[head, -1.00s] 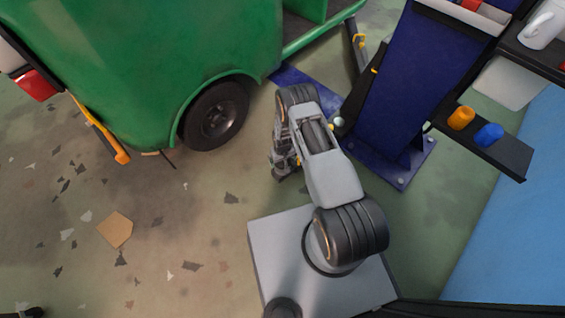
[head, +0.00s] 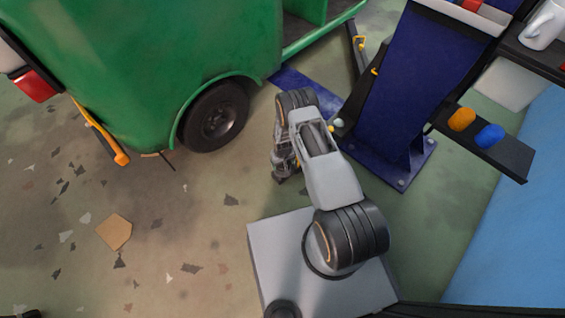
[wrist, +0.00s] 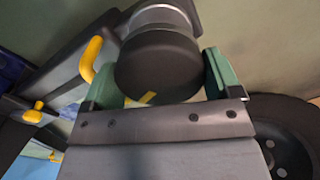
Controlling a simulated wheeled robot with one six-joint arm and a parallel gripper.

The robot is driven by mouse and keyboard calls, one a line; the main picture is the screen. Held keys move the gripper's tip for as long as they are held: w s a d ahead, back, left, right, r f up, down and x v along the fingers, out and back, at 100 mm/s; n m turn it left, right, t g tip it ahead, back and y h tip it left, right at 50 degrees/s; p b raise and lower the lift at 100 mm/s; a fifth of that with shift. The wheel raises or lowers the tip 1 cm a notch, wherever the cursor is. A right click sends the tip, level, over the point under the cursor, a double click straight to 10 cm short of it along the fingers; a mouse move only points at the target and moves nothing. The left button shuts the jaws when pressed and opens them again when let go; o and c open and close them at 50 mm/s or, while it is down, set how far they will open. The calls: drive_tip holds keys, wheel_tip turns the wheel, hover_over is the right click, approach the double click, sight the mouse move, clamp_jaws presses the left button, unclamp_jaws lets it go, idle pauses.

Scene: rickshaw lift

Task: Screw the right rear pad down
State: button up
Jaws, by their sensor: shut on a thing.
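The right rear pad (wrist: 158,62) is a round black disc with a yellow mark on its edge, seen close up in the wrist view. It sits on a silver cylinder (wrist: 165,14) at the end of a dark lift arm (wrist: 75,62). My gripper (wrist: 163,76) has its two green fingers on either side of the pad and is shut on it. In the head view my gripper (head: 281,166) is low beside the green rickshaw's rear wheel (head: 216,116); the pad is hidden there behind my arm.
The green rickshaw (head: 170,60) stands at upper left. A blue lift post (head: 405,90) rises right of my arm. A dark shelf (head: 510,155) holds an orange and a blue piece. A yellow handle (wrist: 90,58) stands on the lift arm. The floor at left is open, with a cardboard piece (head: 114,232).

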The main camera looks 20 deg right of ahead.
drive_tip(key=shift+f+m+b, duration=0.2)
drive_tip(key=shift+m+b, duration=0.45)
drive_tip(key=shift+m, duration=0.25)
drive_tip(key=shift+r+m+b, duration=0.25)
drive_tip(key=shift+m+b, duration=0.25)
drive_tip(key=shift+m, duration=1.1)
drive_tip(key=o, duration=0.8)
drive_tip(key=shift+c, duration=0.2)
wheel_tip(320, 180, up, 14)
drive_tip(key=p, duration=0.5)
drive_tip(key=shift+f, duration=0.15)
